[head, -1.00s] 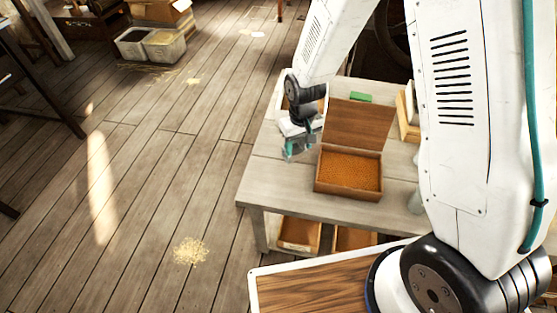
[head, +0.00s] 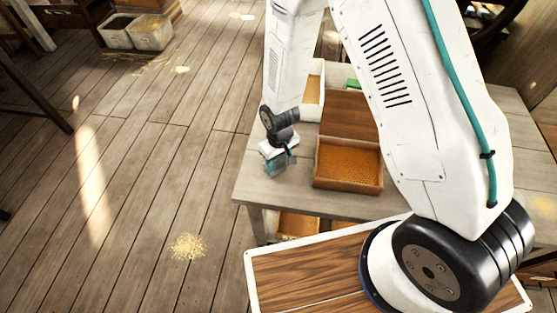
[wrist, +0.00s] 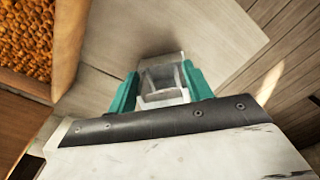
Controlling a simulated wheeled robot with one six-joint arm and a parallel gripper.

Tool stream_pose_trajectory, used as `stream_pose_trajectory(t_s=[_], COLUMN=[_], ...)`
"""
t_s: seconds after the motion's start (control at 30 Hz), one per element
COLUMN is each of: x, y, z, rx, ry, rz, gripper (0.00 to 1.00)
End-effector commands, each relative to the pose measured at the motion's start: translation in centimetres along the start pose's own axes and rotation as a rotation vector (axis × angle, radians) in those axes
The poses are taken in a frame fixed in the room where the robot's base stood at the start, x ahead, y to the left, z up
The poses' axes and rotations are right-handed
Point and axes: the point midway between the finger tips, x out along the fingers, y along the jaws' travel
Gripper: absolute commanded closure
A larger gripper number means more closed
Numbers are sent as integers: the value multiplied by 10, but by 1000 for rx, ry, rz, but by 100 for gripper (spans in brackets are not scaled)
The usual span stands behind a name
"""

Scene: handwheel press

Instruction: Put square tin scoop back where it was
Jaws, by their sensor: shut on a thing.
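The square tin scoop (wrist: 162,75) is a grey metal piece held between the teal fingers of my gripper (wrist: 160,92) in the wrist view. In the head view my gripper (head: 278,163) is over the left part of the table, left of the wooden box; the scoop there is small and hard to make out. I cannot tell whether the scoop touches the tabletop. The open wooden box (head: 318,180) holds orange-brown grains (head: 348,160); the grains also show at the upper left of the wrist view (wrist: 25,38).
The grey wooden table (head: 275,195) has bare top around my gripper. A pale tray (head: 315,90) and a green block (head: 353,84) lie farther back. Boxes (head: 298,225) sit under the table. Bins (head: 150,35) stand on the floor at the back left.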

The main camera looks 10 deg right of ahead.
Motion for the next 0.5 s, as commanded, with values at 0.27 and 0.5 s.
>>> stream_pose_trajectory(t_s=[0.27,0.5], x=[3,5], y=[-1,-1], z=[-1,-1], rx=[-2,-2], ry=[1,1], rz=[0,0], gripper=[72,28])
